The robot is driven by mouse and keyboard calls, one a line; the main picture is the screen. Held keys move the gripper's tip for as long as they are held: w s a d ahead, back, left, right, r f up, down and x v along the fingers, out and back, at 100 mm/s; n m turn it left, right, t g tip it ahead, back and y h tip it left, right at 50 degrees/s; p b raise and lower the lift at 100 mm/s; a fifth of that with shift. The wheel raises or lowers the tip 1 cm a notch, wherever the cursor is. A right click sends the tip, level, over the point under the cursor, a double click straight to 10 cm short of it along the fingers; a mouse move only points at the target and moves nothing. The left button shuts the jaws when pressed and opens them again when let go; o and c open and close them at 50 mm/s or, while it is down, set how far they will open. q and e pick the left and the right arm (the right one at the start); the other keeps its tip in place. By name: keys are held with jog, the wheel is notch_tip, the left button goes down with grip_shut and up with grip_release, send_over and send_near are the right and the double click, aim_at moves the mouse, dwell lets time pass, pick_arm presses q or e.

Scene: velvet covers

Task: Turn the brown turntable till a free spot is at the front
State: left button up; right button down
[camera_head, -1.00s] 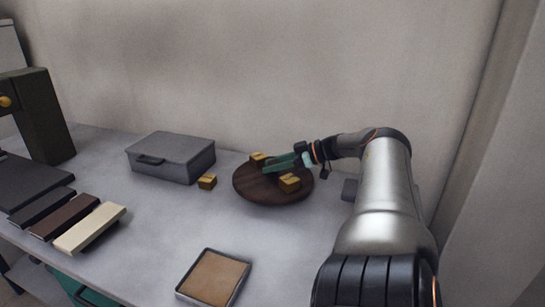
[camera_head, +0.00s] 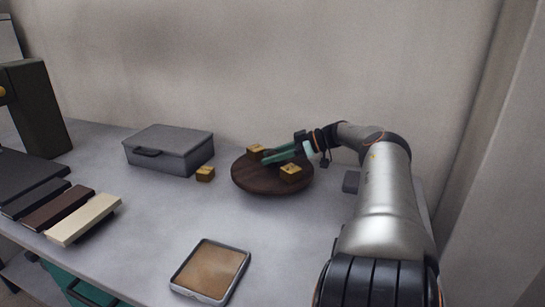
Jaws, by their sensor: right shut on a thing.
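The brown turntable (camera_head: 262,186) is a round dark wooden disc near the back wall, right of the grey case. Two small yellow-brown boxes stand on it: one at the back left (camera_head: 256,149), one at the right (camera_head: 290,172). Its front and left parts look bare. My right gripper (camera_head: 270,157), with green fingers, reaches in from the right over the disc, between the two boxes. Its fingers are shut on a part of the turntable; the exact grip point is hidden. My left gripper is out of view.
A closed grey case (camera_head: 168,148) and a loose yellow-brown box (camera_head: 205,174) stand left of the turntable. A shallow tray with a brown inside (camera_head: 211,271) lies at the front. Several covers or slabs (camera_head: 84,220) lie at the left. The middle table is clear.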

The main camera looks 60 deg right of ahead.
jog(key=shift+c, duration=2.2)
grip_release()
jog(key=shift+s+d+r+p, duration=0.15)
jog(key=shift+s+r+p, duration=0.15)
jog(key=shift+p, duration=0.15)
jog(key=p+v, duration=0.2)
jog(key=shift+s+r, duration=0.25)
jog(key=r, duration=0.1)
send_over(307, 168)
jog(key=w, duration=0.2)
jog(key=shift+w+a+r, duration=0.1)
jog(key=shift+w+a, duration=0.05)
jog(key=shift+a, duration=0.25)
jog(key=b+v, duration=0.2)
jog(key=b, duration=0.2)
jog(key=shift+s, duration=0.25)
jog(key=shift+s+d+r+b, duration=0.1)
jog(key=shift+s+r+b, duration=0.15)
jog(key=shift+s+b, duration=0.15)
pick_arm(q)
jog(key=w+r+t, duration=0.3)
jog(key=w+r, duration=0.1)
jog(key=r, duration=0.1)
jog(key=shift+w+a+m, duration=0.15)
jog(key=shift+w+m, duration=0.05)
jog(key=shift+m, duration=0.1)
pick_arm(e)
jog(key=shift+r, duration=0.1)
